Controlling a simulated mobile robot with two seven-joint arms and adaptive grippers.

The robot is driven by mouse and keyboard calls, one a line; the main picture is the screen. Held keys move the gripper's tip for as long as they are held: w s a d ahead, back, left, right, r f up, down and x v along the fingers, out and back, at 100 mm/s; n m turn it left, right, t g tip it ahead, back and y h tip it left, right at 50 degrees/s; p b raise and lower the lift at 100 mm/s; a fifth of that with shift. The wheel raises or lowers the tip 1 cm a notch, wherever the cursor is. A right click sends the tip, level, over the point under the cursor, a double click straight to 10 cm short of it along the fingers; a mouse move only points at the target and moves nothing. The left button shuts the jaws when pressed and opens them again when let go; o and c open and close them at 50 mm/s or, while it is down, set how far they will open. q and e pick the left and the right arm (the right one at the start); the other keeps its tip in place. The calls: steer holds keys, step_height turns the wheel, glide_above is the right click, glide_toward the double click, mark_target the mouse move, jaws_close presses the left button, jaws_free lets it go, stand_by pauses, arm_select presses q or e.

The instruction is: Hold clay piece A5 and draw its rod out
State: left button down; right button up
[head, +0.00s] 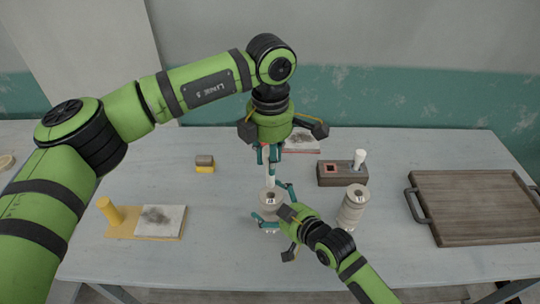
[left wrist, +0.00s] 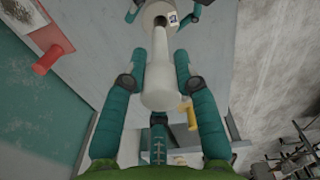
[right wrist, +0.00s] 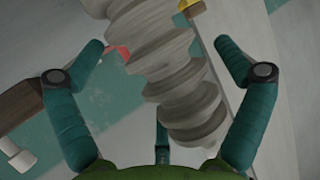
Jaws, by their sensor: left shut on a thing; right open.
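A pale ribbed clay piece (head: 270,199) with a small label stands near the table's middle; the label is too small to read. My left gripper (head: 270,152) is above it, shut on a white rod (head: 269,178). In the left wrist view the rod (left wrist: 160,75) runs between the fingers down to the clay piece's top (left wrist: 152,14); how deep its tip sits is hidden. My right gripper (head: 272,205) is open, its fingers on either side of the clay piece. In the right wrist view the ribbed body (right wrist: 165,75) shows between the fingers, with gaps.
A second labelled clay piece (head: 352,210) stands close on the right. Behind it is a dark block (head: 330,179) with a red-edged hole and a white peg (head: 359,158). A wooden tray (head: 480,207) lies right, a smudged board (head: 145,237) left, a small block (head: 205,163) behind.

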steer(key=shift+d+r, duration=0.1)
steer(key=v, duration=1.2)
